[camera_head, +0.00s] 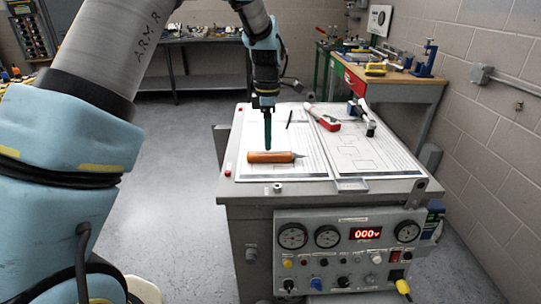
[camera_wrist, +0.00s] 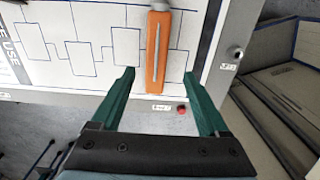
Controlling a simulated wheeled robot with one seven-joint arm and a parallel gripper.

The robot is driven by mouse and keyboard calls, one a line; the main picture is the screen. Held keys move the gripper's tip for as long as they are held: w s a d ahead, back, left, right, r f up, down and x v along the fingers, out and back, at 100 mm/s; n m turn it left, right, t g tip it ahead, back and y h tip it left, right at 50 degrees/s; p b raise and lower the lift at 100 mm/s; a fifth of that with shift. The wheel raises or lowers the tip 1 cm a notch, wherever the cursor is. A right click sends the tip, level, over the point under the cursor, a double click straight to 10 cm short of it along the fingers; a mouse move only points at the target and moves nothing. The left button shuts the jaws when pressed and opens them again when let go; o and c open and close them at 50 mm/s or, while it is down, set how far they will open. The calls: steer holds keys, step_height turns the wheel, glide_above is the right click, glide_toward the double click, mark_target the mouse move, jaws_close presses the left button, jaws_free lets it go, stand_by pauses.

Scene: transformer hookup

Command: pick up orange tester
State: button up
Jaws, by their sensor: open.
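The orange tester (camera_head: 271,157) lies flat on the white diagram board on top of the grey bench, its thin tip toward the right. In the wrist view the orange tester (camera_wrist: 158,50) stands upright in the picture, with a pale metal strip along it. My gripper (camera_head: 267,148) is above the board, at the tester in the head view. In the wrist view my gripper (camera_wrist: 159,74) has its two green fingers spread, and the lower end of the tester shows between the fingertips. Nothing is held. I cannot tell the exact height of the fingertips above it.
A red-and-white tool (camera_head: 322,117) and a dark-ended device (camera_head: 362,118) lie farther back on the bench top. A dark thin pen-like item (camera_head: 290,119) lies behind the tester. The control panel (camera_head: 350,250) with gauges faces front. Bare board surrounds the tester.

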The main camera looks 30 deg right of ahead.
mark_target(269, 153)
steer(key=shift+w+d+f+p, duration=0.1)
steer(key=shift+f+p, duration=0.5)
steer(key=shift+f, duration=0.95)
steer(key=shift+w+d+f+p, duration=0.1)
steer(key=shift+f+p, duration=0.5)
steer(key=shift+f, duration=0.9)
steer(key=shift+c, duration=0.2)
jaws_close()
